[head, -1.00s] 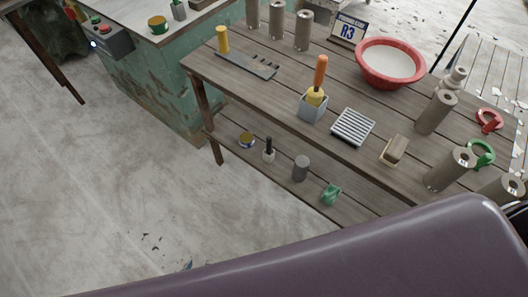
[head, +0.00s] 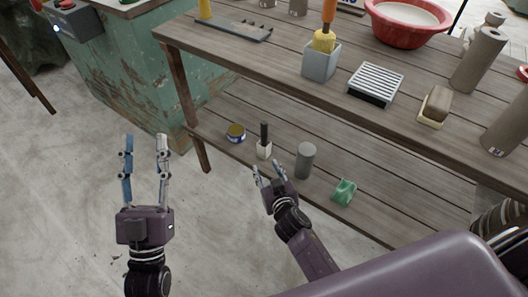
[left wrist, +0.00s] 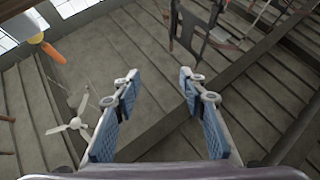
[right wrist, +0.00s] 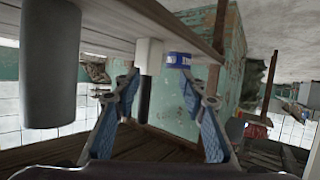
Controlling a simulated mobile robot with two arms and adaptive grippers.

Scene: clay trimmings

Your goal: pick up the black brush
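The black brush (head: 264,135) stands upright on the lower shelf, its black handle above a pale whitish lower part. In the right wrist view the brush (right wrist: 148,58) appears upside down, beyond and between the fingertips. My right gripper (head: 270,169) is open and empty at the shelf's front edge, just in front of the brush and apart from it. My left gripper (head: 145,140) is open and empty over the floor, left of the table. Its open fingers also show in the left wrist view (left wrist: 160,88), with nothing between them.

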